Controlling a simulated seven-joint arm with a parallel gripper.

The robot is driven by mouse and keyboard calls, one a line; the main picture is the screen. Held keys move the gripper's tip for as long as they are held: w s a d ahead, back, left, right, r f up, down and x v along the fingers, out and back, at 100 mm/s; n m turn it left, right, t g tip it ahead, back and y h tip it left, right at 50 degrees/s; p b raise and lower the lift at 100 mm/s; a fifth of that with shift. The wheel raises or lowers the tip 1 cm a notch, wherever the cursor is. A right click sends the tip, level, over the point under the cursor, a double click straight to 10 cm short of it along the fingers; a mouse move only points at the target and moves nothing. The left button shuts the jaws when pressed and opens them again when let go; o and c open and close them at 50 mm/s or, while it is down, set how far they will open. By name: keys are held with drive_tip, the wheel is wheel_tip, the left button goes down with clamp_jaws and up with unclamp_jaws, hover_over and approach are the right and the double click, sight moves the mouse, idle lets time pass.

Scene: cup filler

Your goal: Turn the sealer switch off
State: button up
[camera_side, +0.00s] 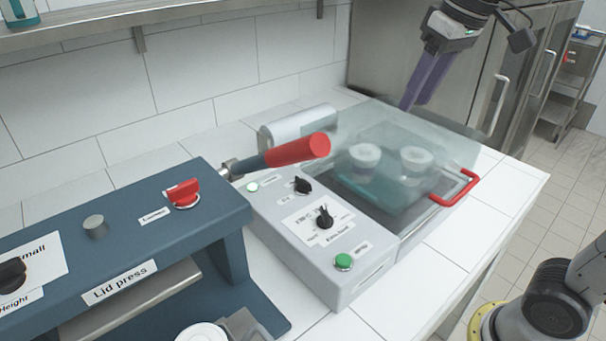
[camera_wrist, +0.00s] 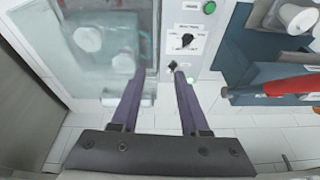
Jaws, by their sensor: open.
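The sealer (camera_side: 352,262) is a light grey control box joined to a chamber with a clear lid. Its small black switch (camera_side: 303,186) sits near the back of the panel, beside a "0/I"-like label. Which way it points is too small to tell. In the wrist view the switch (camera_wrist: 172,66) shows just beyond my fingertips, near the right one. My gripper (camera_side: 415,104) has purple fingers. It is open and empty, raised behind the clear lid in the side view. Its spread fingers (camera_wrist: 158,82) also show in the wrist view.
A larger black dial (camera_side: 324,218), a green button (camera_side: 343,261) and a small green lamp (camera_side: 252,187) share the panel. The clear lid (camera_side: 440,150) is down over two white-lidded cups. The blue lid press (camera_side: 180,235) with a red-gripped lever (camera_side: 297,150) stands close at left.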

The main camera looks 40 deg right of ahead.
drive_tip(key=w+a+g, duration=0.1)
drive_tip(key=w, duration=0.6)
drive_tip(key=g, duration=0.3)
hover_over(303, 179)
wheel_tip(303, 179, down, 12)
drive_tip(key=shift+n, duration=0.3)
wheel_tip(303, 179, down, 13)
drive_tip(key=shift+r, duration=0.15)
clamp_jaws()
